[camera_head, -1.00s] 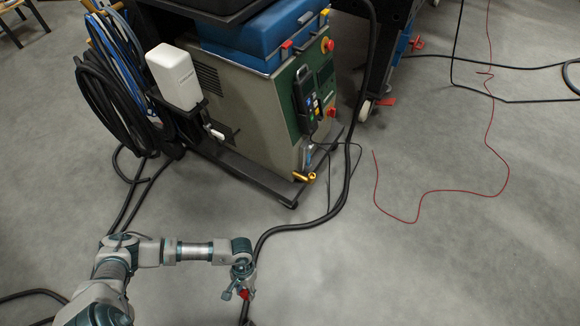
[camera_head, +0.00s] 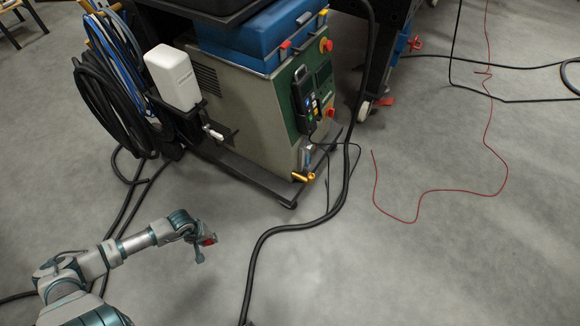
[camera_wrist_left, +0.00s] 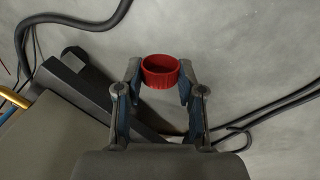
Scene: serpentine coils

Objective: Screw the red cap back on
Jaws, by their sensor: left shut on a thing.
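The red cap (camera_wrist_left: 160,72) is a short, ribbed, open ring. In the left wrist view it sits between the fingertips of my left gripper (camera_head: 205,242), which is shut on it. In the head view the cap (camera_head: 210,240) is a small red spot at the gripper's tip, above the floor in front of the machine and apart from it. A brass fitting (camera_head: 304,177) is low at the machine's front corner, right of my gripper. I cannot tell what thread the cap fits. My right gripper is not in view.
A grey-green machine (camera_head: 240,105) stands on a dark wheeled base. A white container (camera_head: 172,78) and a bundle of black and blue hoses (camera_head: 112,95) are on its left. A thick black cable (camera_head: 290,226) crosses the floor. A red wire (camera_head: 450,191) lies right; floor between is clear.

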